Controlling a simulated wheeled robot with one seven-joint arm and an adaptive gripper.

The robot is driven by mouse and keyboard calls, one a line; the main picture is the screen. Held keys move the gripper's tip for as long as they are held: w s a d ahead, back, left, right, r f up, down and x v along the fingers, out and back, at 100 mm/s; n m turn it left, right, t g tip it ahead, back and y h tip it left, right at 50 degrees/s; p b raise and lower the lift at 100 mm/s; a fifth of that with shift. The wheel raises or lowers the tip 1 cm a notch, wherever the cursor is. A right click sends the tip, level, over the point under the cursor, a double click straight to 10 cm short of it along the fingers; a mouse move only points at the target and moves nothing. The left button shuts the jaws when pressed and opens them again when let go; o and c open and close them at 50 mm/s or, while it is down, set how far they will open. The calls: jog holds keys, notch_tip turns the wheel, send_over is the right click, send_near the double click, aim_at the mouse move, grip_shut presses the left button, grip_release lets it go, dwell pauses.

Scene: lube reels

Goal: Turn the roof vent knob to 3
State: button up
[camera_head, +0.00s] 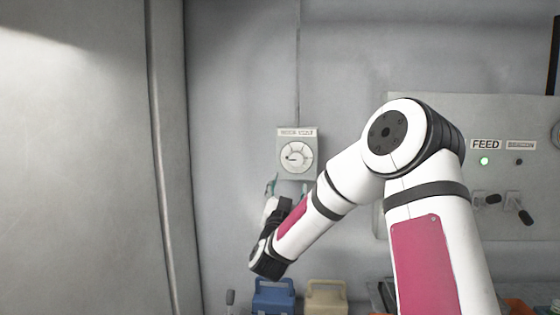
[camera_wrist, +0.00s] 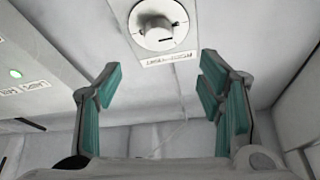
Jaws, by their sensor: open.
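The roof vent knob (camera_head: 295,156) is a round white dial on a light square plate (camera_head: 284,172) on the back wall, with a label (camera_head: 297,132) above it. Its markings are too small to read. In the wrist view the knob (camera_wrist: 158,32) is at the top centre, with a dark pointer mark on its face, and the label appears upside down below it. My gripper (camera_head: 287,185) is just below the plate in the head view. In the wrist view my gripper (camera_wrist: 160,85) has its two green-padded fingers wide apart, empty and clear of the knob.
A grey panel (camera_head: 440,180) with a FEED label, a lit green lamp (camera_head: 484,161) and dark-handled switches (camera_head: 518,208) is on the right. Blue (camera_head: 273,297) and beige (camera_head: 326,298) containers stand below my arm. A vertical pipe (camera_head: 160,150) runs down the left. The wall around the knob is clear.

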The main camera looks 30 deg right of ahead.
aim_at(296, 160)
jog(key=x, duration=1.4)
jog(key=shift+s+p, duration=0.15)
jog(key=shift+p, duration=0.25)
jog(key=shift+r, duration=0.1)
jog(key=c, duration=1.1)
